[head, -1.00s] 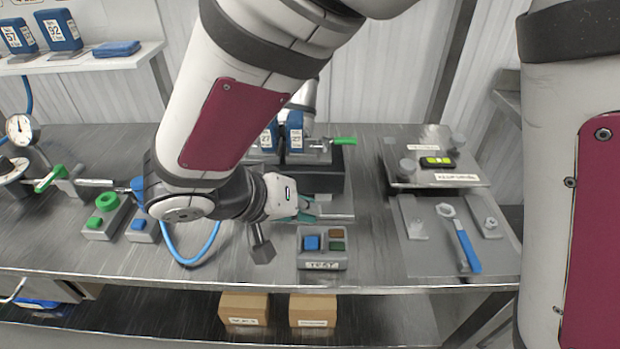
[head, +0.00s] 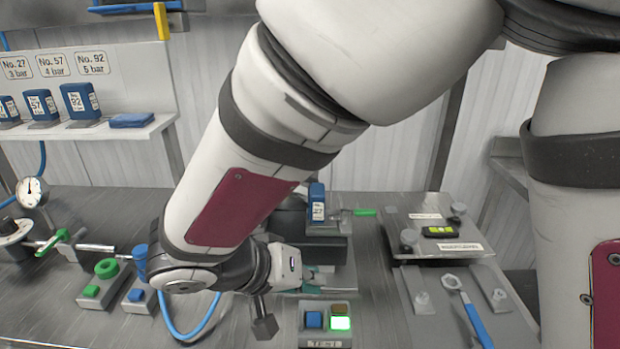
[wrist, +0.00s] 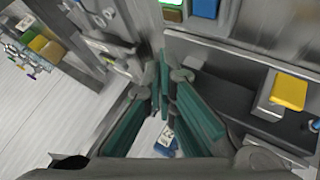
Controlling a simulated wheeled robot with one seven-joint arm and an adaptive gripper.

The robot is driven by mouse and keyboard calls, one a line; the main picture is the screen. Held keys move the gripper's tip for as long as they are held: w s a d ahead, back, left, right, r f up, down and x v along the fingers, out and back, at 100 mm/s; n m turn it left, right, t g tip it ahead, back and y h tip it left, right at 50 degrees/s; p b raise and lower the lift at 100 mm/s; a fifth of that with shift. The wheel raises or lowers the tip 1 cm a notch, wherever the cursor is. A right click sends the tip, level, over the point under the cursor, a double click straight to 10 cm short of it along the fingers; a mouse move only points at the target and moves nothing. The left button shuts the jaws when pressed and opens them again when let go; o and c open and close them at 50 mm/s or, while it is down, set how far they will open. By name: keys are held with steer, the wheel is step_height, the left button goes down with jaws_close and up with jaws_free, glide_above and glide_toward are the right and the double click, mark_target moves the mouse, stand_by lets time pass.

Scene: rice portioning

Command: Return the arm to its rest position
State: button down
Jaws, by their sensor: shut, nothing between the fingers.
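My arm reaches down from the top of the head view over the bench. My gripper (head: 318,283) is low over the metal bench, in front of the dark fixture (head: 325,250) and just behind the button box (head: 312,340). Its teal fingers show in the wrist view (wrist: 167,80), close together with nothing held between them. My forearm hides part of the fixture. A blue block labelled 27 (head: 317,203) stands upright at the fixture, beside a green-handled lever (head: 364,212).
The button box has a blue button (head: 314,320) and a brightly lit green one (head: 341,324). A blue hose (head: 190,332) loops left of my gripper. A blue-handled wrench (head: 472,318) lies right. A gauge (head: 31,191) stands far left. Blue blocks (head: 80,100) sit on a shelf.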

steer(key=s+d+r+y+p, duration=0.1)
steer(key=s+d+r+y, duration=0.2)
steer(key=s+d+r, duration=0.4)
steer(key=s+d+r+n+g+y+p, duration=0.1)
steer(key=s+d+r+y+p, duration=0.1)
steer(key=s+d+r+y, duration=0.2)
steer(key=s+d+r, duration=0.3)
steer(key=s+d, duration=0.2)
steer(key=d, duration=0.2)
steer(key=shift+d+g, duration=0.3)
steer(key=shift+d, duration=0.1)
